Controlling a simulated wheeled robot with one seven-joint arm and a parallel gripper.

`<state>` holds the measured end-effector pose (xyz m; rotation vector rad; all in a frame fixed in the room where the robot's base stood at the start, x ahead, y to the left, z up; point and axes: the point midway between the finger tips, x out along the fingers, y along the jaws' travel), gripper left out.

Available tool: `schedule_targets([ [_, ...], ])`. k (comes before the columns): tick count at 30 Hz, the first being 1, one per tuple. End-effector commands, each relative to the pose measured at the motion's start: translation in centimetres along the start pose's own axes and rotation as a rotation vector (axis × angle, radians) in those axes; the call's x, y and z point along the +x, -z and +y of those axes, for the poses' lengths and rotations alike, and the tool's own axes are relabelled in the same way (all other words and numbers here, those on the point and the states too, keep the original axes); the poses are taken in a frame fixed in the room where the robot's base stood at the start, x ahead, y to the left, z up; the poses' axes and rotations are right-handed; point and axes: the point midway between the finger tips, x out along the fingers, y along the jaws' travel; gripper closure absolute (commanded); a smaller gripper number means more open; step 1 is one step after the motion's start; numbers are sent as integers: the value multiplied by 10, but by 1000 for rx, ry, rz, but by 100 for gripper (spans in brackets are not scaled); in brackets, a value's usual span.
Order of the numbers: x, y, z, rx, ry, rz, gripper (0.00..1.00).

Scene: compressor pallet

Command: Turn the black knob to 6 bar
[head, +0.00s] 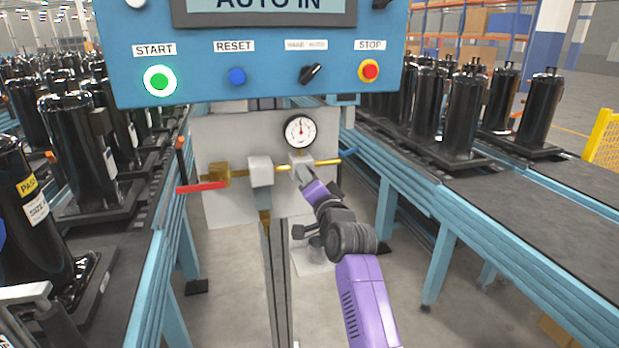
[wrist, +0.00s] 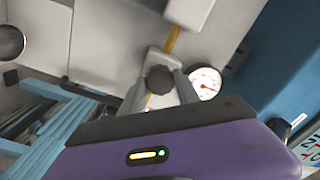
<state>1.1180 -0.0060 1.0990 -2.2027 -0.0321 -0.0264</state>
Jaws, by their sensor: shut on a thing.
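The black knob (wrist: 159,79) shows in the wrist view as a dark round cap between the two grey fingers of my gripper (wrist: 160,88). The fingers are shut on it, one on each side. In the head view my gripper (head: 301,174) reaches the regulator block just below the gauge, and it hides the knob there. The white round pressure gauge (head: 300,131) sits above the knob, its needle pointing roughly straight up; its numbers are too small to read. The gauge (wrist: 206,83) also shows right of the fingers in the wrist view.
The blue control panel (head: 260,88) hangs above. Conveyors with black compressors (head: 462,112) flank both sides.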

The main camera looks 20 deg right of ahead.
Motion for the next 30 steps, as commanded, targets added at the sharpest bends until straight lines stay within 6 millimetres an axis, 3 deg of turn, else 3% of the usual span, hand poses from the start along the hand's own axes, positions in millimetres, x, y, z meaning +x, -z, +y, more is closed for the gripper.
schedule_targets([
  [18, 0, 0, -1, 559, -7, 17, 100],
  [30, 0, -1, 1, 756, -9, 24, 100],
])
